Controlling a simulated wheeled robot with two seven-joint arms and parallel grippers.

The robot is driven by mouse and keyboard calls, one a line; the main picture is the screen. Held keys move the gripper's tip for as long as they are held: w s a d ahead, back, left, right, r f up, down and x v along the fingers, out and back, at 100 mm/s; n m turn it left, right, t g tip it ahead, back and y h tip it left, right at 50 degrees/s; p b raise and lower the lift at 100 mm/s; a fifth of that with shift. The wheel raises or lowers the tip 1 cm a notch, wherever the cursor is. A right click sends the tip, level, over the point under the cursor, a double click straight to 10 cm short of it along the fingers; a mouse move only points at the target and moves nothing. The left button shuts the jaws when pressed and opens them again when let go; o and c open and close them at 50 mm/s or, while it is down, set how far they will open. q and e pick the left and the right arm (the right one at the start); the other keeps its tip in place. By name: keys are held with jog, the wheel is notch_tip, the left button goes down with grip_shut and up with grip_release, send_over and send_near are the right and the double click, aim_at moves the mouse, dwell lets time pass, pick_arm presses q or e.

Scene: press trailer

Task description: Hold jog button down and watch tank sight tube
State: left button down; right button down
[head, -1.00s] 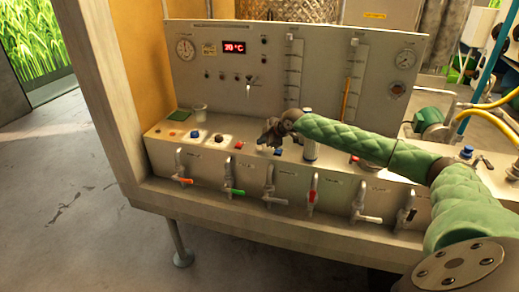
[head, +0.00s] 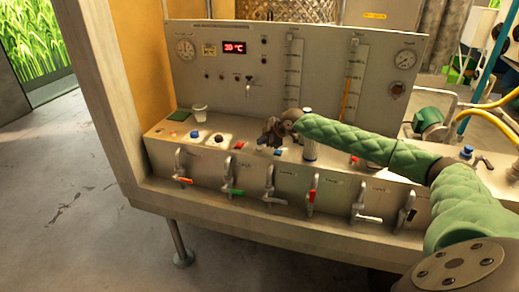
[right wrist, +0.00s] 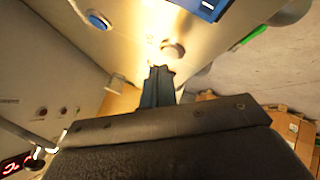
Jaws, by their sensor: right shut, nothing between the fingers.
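My right gripper (head: 268,136) hangs over the sloping control deck (head: 160,131) in the head view, shut and empty. In the right wrist view its dark fingers (right wrist: 158,86) point at a round knob-like button (right wrist: 172,50) in bright light; I cannot tell whether they touch it. Buttons on the deck include a blue one (head: 195,134), a dark one (head: 219,139) and a red one (head: 238,145). I cannot read which is jog. Two upright sight tubes stand on the back panel: a left one (head: 292,75) and a right one (head: 347,95) with an orange column. My left gripper is out of view.
A red digital display (head: 234,47) and a left gauge (head: 186,49) are on the panel. A small pale cup (head: 200,111) stands on the deck's left. Several valve levers, one orange (head: 183,180) and one green (head: 232,192), line the front. Floor at left is clear.

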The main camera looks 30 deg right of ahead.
jog(key=shift+f, duration=0.8)
dwell(2.8)
dwell(0.4)
dwell(0.4)
dwell(0.4)
dwell(0.4)
dwell(0.5)
